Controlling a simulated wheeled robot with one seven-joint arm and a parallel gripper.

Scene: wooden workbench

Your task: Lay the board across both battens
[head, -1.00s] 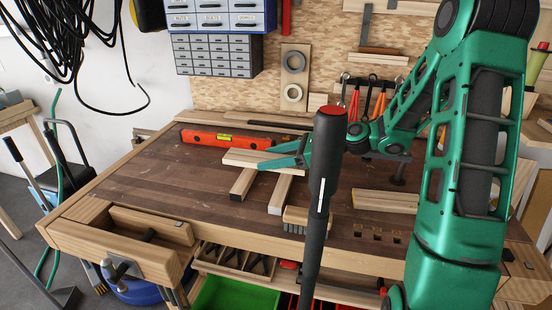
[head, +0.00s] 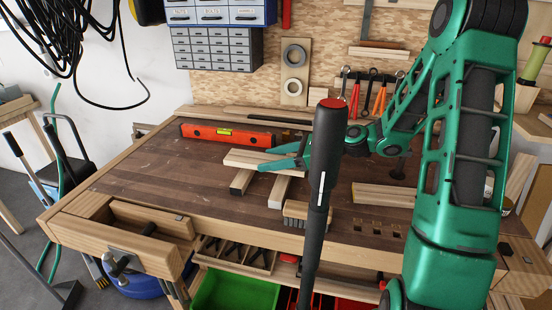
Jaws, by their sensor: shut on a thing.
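The board (head: 243,157) is a short pale plank near the middle of the workbench. My gripper (head: 280,164) is shut on it near its right part, with green fingers reaching in from the right. Two battens run away from the front under the board: the left batten (head: 244,178) has a dark front end, and the right batten (head: 280,188) has a pale front end. The board crosses over the battens' far parts and hides them. I cannot tell whether it touches them or hangs just above.
A red spirit level (head: 228,135) lies behind the board. A wooden brush (head: 306,211) stands close to the right batten's front end. More pale wood (head: 385,194) lies at the right. The workbench (head: 150,187) is clear on the left. My dark column blocks part of the view.

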